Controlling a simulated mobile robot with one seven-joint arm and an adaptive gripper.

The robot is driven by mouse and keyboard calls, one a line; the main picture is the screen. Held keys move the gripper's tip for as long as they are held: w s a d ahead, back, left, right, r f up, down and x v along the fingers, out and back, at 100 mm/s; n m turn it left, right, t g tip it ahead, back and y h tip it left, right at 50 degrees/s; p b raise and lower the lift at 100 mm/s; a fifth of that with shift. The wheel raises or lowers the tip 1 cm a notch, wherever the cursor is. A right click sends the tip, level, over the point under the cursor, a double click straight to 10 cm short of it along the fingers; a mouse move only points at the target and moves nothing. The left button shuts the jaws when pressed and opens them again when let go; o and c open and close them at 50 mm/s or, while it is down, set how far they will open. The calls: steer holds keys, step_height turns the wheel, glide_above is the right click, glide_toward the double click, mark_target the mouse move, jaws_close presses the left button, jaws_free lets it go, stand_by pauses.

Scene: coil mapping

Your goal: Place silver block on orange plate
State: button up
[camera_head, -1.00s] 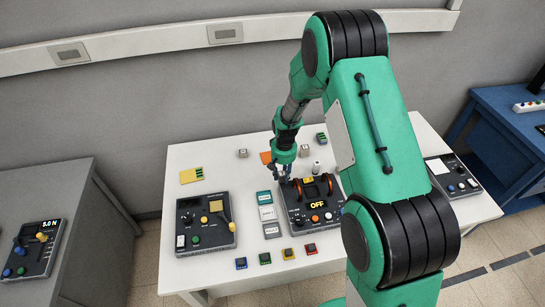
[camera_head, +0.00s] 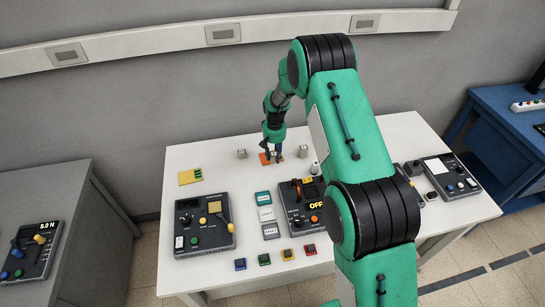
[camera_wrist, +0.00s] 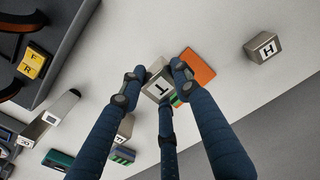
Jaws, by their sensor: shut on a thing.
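My gripper (camera_head: 273,156) is low over the back of the white table, at the orange plate. In the wrist view its three dark blue fingers (camera_wrist: 158,86) are shut around a silver block (camera_wrist: 157,86) with a dark T on its upper face. The orange plate (camera_wrist: 198,66) shows just beyond the block, partly hidden by a finger and the block. The plate also shows in the head view (camera_head: 264,158). The block overlaps the plate in the picture; I cannot tell whether it touches it.
A silver block marked H (camera_wrist: 264,47) stands left of the plate in the head view (camera_head: 241,154). Another block (camera_head: 303,150) and a pale cylinder (camera_head: 315,168) stand to its right. A device reading OFF (camera_head: 300,215) is in front. A yellow plate (camera_head: 190,176) lies left.

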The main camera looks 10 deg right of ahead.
mark_target(272, 155)
steer(key=shift+w, duration=1.1)
steer(key=shift+f, duration=0.1)
steer(key=shift+w+f, duration=0.2)
steer(key=shift+w, duration=0.2)
steer(key=shift+f, duration=1.55)
steer(key=shift+f+b, duration=0.2)
steer(key=shift+b, duration=0.1)
steer(key=o, duration=1.3)
steer(key=shift+c, duration=0.2)
steer(key=shift+r, duration=0.15)
